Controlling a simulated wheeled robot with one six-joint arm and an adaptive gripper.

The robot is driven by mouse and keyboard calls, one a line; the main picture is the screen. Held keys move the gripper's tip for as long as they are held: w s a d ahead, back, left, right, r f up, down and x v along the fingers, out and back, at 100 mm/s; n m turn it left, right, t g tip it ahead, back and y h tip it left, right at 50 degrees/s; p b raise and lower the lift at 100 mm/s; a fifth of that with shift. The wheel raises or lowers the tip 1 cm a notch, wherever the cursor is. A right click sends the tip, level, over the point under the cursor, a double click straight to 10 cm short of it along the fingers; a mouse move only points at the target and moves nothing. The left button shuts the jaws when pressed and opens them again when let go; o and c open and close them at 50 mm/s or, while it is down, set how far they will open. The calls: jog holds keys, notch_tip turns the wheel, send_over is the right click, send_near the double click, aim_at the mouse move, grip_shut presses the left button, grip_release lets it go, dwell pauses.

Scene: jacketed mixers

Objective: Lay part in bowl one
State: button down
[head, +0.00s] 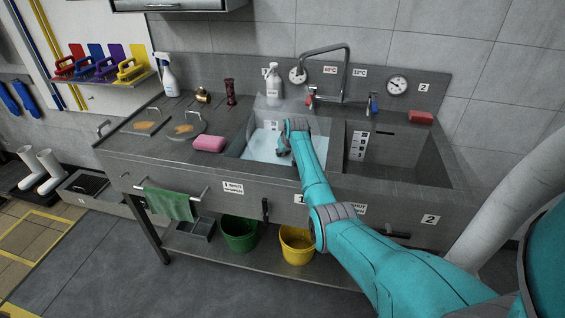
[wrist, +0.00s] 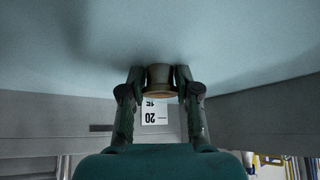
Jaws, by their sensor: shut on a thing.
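The part is a short tan-brown cylinder (wrist: 160,82), held between the two dark fingers of my gripper (wrist: 160,73) in the wrist view. Its far end is at or very near a smooth pale blue surface, with shadow around it; I cannot tell whether they touch. In the head view bowl one (head: 251,129) is the left basin, with pale blue liquid (head: 262,150) in it. My arm reaches down into this basin, and its wrist hides most of my gripper and the part. A white label with numbers (wrist: 155,115) shows behind the fingers.
The right basin (head: 405,150) looks empty. A pink sponge (head: 209,143), lids (head: 186,128), a brass fitting (head: 203,95) and a dark red item (head: 230,92) are on the left worktop.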

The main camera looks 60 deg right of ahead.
aim_at(284, 158)
jog(key=shift+f, duration=1.9)
jog(key=c, duration=0.8)
grip_release()
jog(key=shift+f, duration=0.15)
jog(key=shift+v, duration=3.85)
jog(key=shift+w+d, duration=0.1)
